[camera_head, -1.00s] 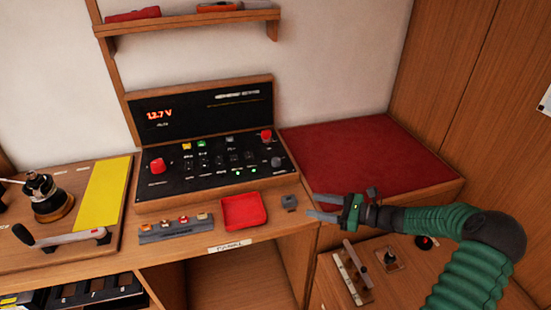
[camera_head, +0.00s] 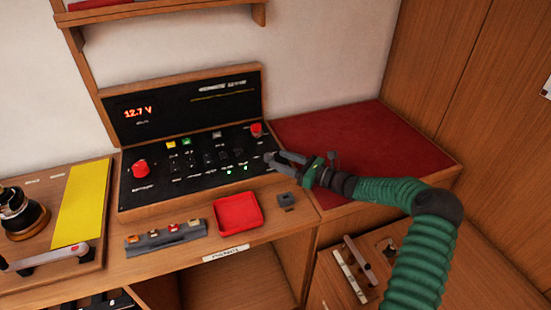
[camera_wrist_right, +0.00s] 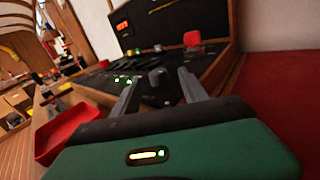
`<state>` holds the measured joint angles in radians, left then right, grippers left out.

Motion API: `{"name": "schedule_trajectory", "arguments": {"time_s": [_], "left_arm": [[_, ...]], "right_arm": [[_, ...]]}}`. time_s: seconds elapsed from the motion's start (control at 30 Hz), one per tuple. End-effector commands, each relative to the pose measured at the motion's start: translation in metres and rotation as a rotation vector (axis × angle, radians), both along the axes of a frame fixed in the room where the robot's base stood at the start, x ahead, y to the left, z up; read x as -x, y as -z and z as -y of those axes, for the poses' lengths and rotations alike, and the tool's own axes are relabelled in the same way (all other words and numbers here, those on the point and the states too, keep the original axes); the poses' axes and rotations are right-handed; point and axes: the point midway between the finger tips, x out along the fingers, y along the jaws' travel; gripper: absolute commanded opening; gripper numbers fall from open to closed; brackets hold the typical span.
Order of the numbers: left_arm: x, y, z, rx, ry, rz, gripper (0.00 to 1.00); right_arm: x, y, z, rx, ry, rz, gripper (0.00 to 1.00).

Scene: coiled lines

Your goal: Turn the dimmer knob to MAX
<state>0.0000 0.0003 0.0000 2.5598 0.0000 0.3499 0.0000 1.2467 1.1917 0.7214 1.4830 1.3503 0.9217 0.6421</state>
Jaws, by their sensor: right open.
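The dimmer knob appears to be the small dark grey knob (camera_head: 268,157) at the right end of the black control panel (camera_head: 150,195). In the right wrist view the knob (camera_wrist_right: 157,77) stands ahead, between the lines of the two fingers. My right gripper (camera_head: 279,158) is open, its fingertips right by the knob. In the wrist view its fingers (camera_wrist_right: 160,80) spread to either side of the knob; whether they touch it I cannot tell. The knob's marking is too small to read. My left gripper is not in view.
A red knob (camera_head: 256,130) stands just behind the grey one, and another red knob (camera_head: 140,168) is at the panel's left. A red tray (camera_head: 238,212) and a small grey block (camera_head: 286,200) lie in front. The red cushion (camera_head: 350,145) is at right.

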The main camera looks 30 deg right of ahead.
Motion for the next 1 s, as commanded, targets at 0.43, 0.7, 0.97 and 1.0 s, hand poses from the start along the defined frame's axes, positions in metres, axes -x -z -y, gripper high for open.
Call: {"name": "schedule_trajectory", "arguments": {"time_s": [0.43, 0.7, 0.97, 1.0], "left_arm": [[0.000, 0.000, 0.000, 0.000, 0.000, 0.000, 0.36], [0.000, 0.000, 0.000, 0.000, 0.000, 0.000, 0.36], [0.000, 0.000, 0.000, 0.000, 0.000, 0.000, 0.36], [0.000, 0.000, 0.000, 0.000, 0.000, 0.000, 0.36]], "right_arm": [[-0.024, 0.000, -0.012, 0.001, 0.001, -0.001, 0.51], [-0.024, 0.000, -0.012, 0.000, 0.001, -0.001, 0.20], [-0.024, 0.000, -0.011, 0.000, 0.002, -0.001, 0.00], [-0.024, 0.000, -0.011, 0.001, 0.004, -0.001, 0.00]]}}
